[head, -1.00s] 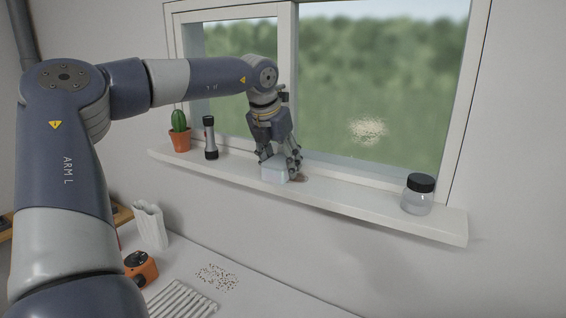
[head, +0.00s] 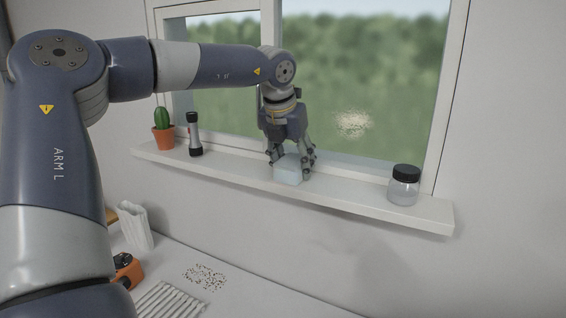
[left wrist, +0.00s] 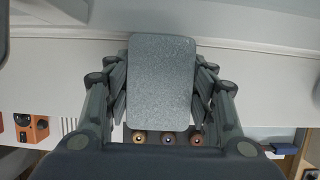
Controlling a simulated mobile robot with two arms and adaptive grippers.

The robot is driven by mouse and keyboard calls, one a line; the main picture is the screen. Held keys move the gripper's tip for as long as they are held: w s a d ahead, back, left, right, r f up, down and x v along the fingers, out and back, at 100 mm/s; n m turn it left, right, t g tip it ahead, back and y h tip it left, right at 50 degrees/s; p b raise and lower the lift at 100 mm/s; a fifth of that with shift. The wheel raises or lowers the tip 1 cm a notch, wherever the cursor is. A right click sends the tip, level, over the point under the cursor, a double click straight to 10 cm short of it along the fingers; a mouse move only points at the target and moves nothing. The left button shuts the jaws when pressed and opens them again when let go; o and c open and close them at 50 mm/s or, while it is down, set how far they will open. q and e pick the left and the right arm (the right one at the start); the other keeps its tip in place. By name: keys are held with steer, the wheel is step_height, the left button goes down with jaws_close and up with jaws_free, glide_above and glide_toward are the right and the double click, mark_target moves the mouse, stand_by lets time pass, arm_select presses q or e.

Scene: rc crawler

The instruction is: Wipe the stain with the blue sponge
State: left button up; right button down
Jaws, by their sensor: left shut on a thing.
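The sponge (head: 289,170) is a pale blue block in the fingers of my left gripper (head: 292,163), over the window sill. I cannot tell whether it touches the sill. In the left wrist view the sponge (left wrist: 160,80) is a rounded grey-blue slab with the fingers shut on both its sides. A beige speckled stain (head: 353,123) is on the right window pane, to the right of and above the gripper. The sponge and the stain are apart. My right gripper is not in view.
On the sill (head: 345,197) stand a potted cactus (head: 163,133), a flashlight (head: 194,135) and a jar with a black lid (head: 404,187). Below, the white surface holds dark specks (head: 205,276), a ribbed white thing (head: 172,300) and an orange device (head: 126,270).

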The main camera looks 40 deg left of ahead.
arm_select(q)
steer(key=shift+w+d, duration=0.1)
steer(key=shift+d, duration=0.1)
steer(key=shift+a, duration=0.1)
steer(key=shift+r, duration=0.25)
steer(key=shift+a+r+p, duration=0.1)
steer(key=shift+r+p, duration=2.15)
steer(key=shift+r, duration=0.55)
steer(key=shift+r+p, duration=1.2)
steer(key=shift+r, duration=0.35)
steer(key=shift+f, duration=0.1)
